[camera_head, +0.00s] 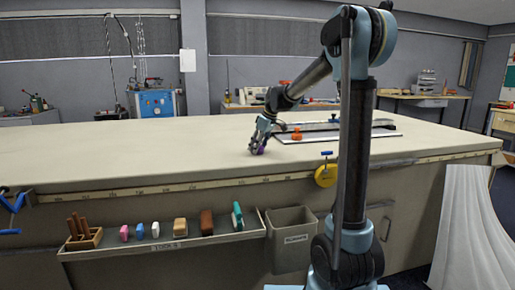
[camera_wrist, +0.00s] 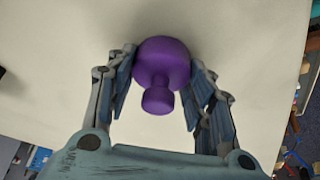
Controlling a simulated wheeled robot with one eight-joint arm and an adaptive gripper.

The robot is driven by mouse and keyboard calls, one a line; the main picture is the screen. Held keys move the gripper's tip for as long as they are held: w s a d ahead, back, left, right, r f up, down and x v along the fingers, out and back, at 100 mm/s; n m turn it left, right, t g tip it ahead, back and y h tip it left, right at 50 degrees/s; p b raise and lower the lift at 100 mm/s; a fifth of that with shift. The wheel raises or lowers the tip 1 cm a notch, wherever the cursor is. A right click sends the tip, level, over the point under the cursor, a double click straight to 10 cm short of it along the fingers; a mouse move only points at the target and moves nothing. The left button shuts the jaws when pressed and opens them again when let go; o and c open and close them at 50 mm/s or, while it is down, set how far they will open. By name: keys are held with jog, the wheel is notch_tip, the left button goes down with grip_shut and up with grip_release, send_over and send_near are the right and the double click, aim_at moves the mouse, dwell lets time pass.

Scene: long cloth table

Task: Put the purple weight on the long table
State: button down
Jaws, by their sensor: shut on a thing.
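The purple weight (camera_wrist: 163,65) has a wide round body and a smaller knob. It sits between the fingers of my gripper (camera_wrist: 160,85) in the wrist view, and the gripper is shut on it. In the head view my gripper (camera_head: 258,148) points down at the long table (camera_head: 150,160), over its pale top near the middle. The purple weight (camera_head: 258,151) shows small there and is partly hidden by the fingers. It is at or just above the table top; I cannot tell whether it touches.
An orange weight (camera_head: 297,134) stands on a flat board (camera_head: 340,136) just right of my gripper. The table top to the left is clear. Along the front hang a shelf (camera_head: 165,245) with several coloured blocks, a grey bin (camera_head: 291,240) and a yellow tape measure (camera_head: 326,176).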

jog(key=c, duration=0.8)
grip_release()
jog(key=shift+o, duration=0.2)
jog(key=v, duration=1.2)
jog(key=s+d+f+m+h, duration=0.1)
jog(key=s+d+f+m, duration=0.2)
jog(key=s, duration=0.4)
jog(key=s+d+f+m, duration=0.1)
jog(key=s+d+f, duration=0.3)
jog(key=s+d, duration=0.25)
jog(key=s+d+f+m+h, duration=0.1)
jog(key=s+d+f+m, duration=0.15)
jog(key=s, duration=0.55)
jog(key=s+d+f+m+h, duration=0.1)
jog(key=s+d+f, duration=0.3)
jog(key=s+f, duration=0.4)
jog(key=s+d+f+m+h, duration=0.1)
jog(key=s+d+f+m, duration=0.3)
jog(key=s+f, duration=0.5)
jog(key=shift+s+f+m, duration=0.1)
jog(key=shift+f+m, duration=0.05)
jog(key=shift+m, duration=0.1)
